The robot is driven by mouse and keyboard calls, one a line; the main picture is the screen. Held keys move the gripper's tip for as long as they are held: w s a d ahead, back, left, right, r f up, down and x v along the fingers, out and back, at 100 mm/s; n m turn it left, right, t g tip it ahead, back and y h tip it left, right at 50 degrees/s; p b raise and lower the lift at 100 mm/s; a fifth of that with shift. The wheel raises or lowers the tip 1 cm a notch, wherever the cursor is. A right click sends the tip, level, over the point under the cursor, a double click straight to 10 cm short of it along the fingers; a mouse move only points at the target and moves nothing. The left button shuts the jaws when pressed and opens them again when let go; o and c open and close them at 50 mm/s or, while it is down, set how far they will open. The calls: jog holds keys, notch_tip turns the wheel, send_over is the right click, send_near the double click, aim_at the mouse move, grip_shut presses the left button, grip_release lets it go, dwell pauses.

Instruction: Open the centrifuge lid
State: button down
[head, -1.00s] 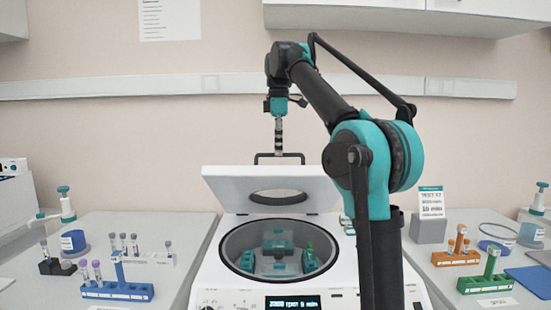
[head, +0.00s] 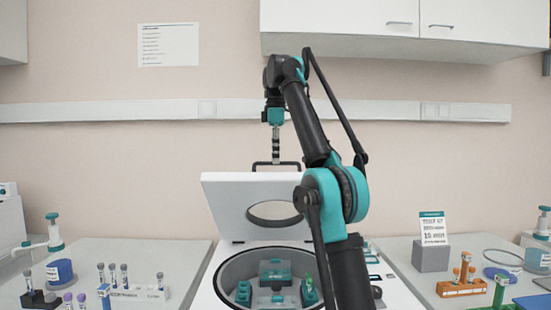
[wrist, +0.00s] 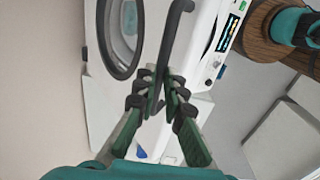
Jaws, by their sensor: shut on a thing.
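The centrifuge (head: 215,290) stands in the middle with its white lid (head: 225,205) raised and tilted back. The lid has a round window, and the open bowl (head: 232,268) shows below it with teal tube holders inside. A dark bar handle (head: 256,166) is on the lid's upper edge. My gripper (head: 276,156) is at the handle from above, shut on it. In the wrist view, the fingers of my gripper (wrist: 160,82) close around the dark handle bar (wrist: 178,35), with the lid's round window (wrist: 121,35) beyond.
Tube racks and a blue-labelled pot (head: 60,271) stand on the left bench. An orange rack (head: 461,289) and a grey block with a sign (head: 431,258) stand on the right bench. Wall cabinets (head: 400,22) hang above right.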

jog(key=shift+w+d+f, duration=0.15)
jog(key=shift+w+f, duration=0.05)
jog(key=shift+w, duration=0.75)
jog(key=c, duration=1.6)
grip_release()
jog(key=shift+w+f, duration=0.3)
jog(key=shift+w, duration=0.25)
jog(key=shift+s+r, duration=0.15)
jog(key=shift+s, duration=0.15)
jog(key=shift+s, duration=0.15)
